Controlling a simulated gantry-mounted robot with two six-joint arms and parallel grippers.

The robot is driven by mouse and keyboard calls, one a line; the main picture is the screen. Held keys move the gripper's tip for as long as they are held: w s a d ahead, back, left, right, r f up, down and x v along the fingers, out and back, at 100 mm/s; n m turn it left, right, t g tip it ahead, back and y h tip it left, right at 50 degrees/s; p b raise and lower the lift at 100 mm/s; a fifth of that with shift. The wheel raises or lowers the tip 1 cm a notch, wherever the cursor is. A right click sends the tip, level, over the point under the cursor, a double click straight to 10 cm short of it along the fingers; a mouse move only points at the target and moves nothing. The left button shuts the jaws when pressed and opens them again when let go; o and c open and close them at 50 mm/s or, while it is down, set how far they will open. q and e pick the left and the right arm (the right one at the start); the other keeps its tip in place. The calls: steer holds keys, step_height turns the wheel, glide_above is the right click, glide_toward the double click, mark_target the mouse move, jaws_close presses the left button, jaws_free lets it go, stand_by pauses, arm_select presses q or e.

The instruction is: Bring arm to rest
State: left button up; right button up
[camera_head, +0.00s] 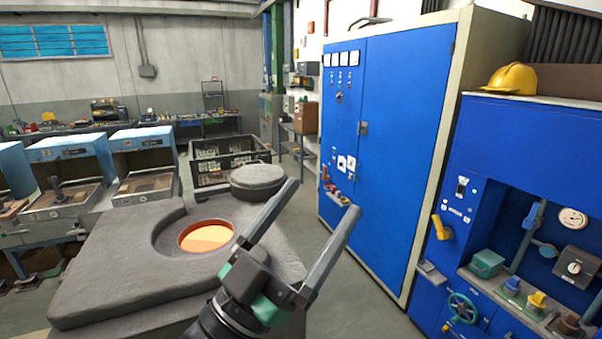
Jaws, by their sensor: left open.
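My left gripper (314,229) is in the lower middle of the head view. Its two long grey fingers are spread wide apart, pointing up and to the right, with nothing between them. It stands in front of the right part of a grey stone-like furnace (110,270). The furnace has a round opening (206,236) that glows orange, just left of the gripper. A round grey lid (257,178) rests behind the opening, beyond the fingers. The gripper body hides part of the furnace's front right. My right gripper is not seen.
A tall blue cabinet (400,130) stands to the right. A blue control panel (500,200) with valves and a gauge is at the far right, a yellow hard hat (511,79) on top. Blue-topped machines (70,145) line the left. A black crate (228,160) stands behind. Grey floor (345,265) is clear before the cabinet.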

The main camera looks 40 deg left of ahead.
arm_select(q)
steer(key=s+d+r+t+h, duration=0.1)
steer(key=s+d+r+t, duration=0.1)
steer(key=s+r, duration=0.4)
step_height(320, 180, up, 4)
steer(key=shift+d+r+n+t, duration=0.1)
steer(key=shift+d+n+t, duration=0.25)
steer(key=shift+d, duration=0.45)
steer(key=shift+w, duration=0.1)
step_height(320, 180, up, 15)
steer(key=p, duration=1.4)
steer(key=shift+f+p, duration=0.2)
steer(key=shift+p, duration=0.2)
steer(key=shift+c, duration=0.3)
